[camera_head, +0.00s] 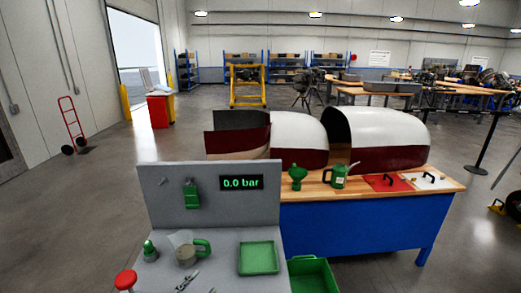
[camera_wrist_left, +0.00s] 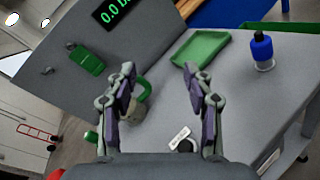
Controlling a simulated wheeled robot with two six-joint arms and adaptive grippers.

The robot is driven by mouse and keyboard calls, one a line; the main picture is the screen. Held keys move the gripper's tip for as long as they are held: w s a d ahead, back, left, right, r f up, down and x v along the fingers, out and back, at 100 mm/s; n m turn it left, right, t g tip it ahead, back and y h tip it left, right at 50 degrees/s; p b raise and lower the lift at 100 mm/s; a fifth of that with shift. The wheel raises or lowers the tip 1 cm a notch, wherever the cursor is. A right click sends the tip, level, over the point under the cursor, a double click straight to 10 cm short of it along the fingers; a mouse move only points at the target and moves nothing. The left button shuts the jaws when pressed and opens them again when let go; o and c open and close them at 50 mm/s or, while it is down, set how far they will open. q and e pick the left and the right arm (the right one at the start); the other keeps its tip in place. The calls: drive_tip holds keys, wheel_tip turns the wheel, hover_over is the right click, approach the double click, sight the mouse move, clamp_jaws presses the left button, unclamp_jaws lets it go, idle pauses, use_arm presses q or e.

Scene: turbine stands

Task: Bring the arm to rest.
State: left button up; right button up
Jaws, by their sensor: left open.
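My left gripper (camera_head: 199,284) shows only by its fingertips at the bottom edge of the head view, over the grey bench (camera_head: 222,250). In the left wrist view its two fingers (camera_wrist_left: 162,100) are spread wide with nothing between the pads. A green-handled jug (camera_head: 186,254) stands on the bench just beyond the fingertips. It also shows in the left wrist view (camera_wrist_left: 139,110), partly behind the left finger. The rest of my left arm is out of frame. My right gripper is not in view.
The bench's upright panel (camera_head: 160,180) carries a display reading 0.0 bar. A green tray (camera_head: 258,258) lies right of the jug. A green crate (camera_head: 313,275) is beside the bench.

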use_arm(q)
drive_tip(key=s+d+f+m+g, duration=0.1)
drive_tip(key=s+f+m+g, duration=0.2)
drive_tip(key=s+m, duration=0.35)
drive_tip(key=s+d+f+m+g, duration=0.2)
drive_tip(key=s+f+m+g, duration=0.15)
drive_tip(key=m, duration=0.65)
drive_tip(key=s+a+f+m+g+y, duration=0.2)
drive_tip(key=s+a+m+g+y, duration=0.4)
drive_tip(key=s+a+m, duration=0.4)
drive_tip(key=a+f+n+y+b, duration=0.25)
drive_tip(key=f+b, duration=0.25)
drive_tip(key=f, duration=2.5)
drive_tip(key=s+a+f+g+h+b, duration=0.1)
drive_tip(key=s+f+b, duration=0.4)
drive_tip(key=s+f, duration=1.5)
wheel_tip(320, 180, down, 3)
drive_tip(key=shift+s+a+r+m+g, duration=0.2)
drive_tip(key=shift+a+m+g, duration=0.15)
drive_tip(key=shift+a, duration=0.2)
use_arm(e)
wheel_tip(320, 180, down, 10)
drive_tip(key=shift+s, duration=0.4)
